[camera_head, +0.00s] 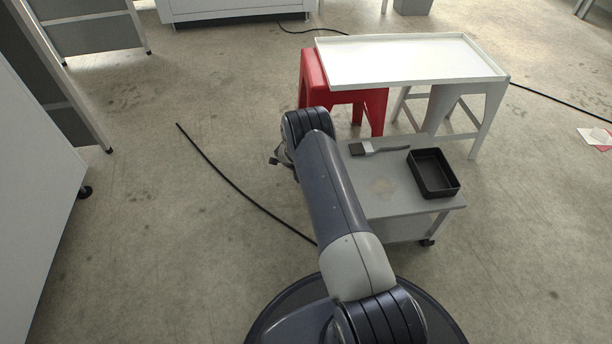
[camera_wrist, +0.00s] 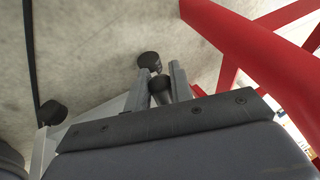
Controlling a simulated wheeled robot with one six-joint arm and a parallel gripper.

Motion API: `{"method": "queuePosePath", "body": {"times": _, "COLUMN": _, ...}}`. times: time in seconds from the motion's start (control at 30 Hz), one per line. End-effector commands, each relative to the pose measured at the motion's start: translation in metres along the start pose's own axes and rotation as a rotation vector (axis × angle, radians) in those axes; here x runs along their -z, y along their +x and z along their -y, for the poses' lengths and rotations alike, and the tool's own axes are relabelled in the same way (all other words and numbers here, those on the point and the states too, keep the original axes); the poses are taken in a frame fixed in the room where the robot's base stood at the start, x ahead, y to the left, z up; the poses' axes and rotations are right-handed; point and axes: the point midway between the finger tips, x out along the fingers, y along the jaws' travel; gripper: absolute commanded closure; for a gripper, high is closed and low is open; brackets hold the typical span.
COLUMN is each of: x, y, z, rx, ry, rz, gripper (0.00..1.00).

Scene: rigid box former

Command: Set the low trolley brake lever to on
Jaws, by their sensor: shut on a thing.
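The low grey trolley (camera_head: 408,207) stands to the right of my arm in the head view, with a castor (camera_head: 427,242) at its near right corner. In the wrist view my gripper (camera_wrist: 162,82) is shut on a small dark rounded knob (camera_wrist: 160,84), which looks like the end of the brake lever. A black castor (camera_wrist: 149,60) shows just beyond the fingertips, and another castor (camera_wrist: 52,112) is at left. The rest of the lever is hidden, and I cannot tell its on or off position. My arm hides the lever in the head view.
A brush (camera_head: 376,148) and a black tray (camera_head: 433,174) lie on the trolley. A red stool (camera_head: 314,82) and a grey stool (camera_head: 490,112) carry a white tray-like top (camera_head: 410,60) behind it. A black cable (camera_head: 235,187) crosses the open floor at left.

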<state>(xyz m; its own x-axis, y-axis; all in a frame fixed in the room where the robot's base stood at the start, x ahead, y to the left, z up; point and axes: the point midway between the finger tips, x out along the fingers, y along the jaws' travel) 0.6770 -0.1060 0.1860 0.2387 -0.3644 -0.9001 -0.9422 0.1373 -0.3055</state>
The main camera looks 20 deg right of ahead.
Motion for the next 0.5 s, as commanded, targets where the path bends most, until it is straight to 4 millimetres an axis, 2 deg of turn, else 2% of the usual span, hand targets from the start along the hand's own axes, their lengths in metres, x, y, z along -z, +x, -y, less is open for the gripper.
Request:
{"method": "queuePosePath", "body": {"times": 0.1, "x": -0.005, "y": 0.011, "z": -0.004, "rx": 0.005, "ry": -0.027, "rz": -0.072, "gripper": 1.00}}
{"method": "queuePosePath", "body": {"times": 0.5, "x": -0.002, "y": 0.026, "z": -0.009, "rx": 0.015, "ry": -0.096, "rz": -0.292, "gripper": 1.00}}
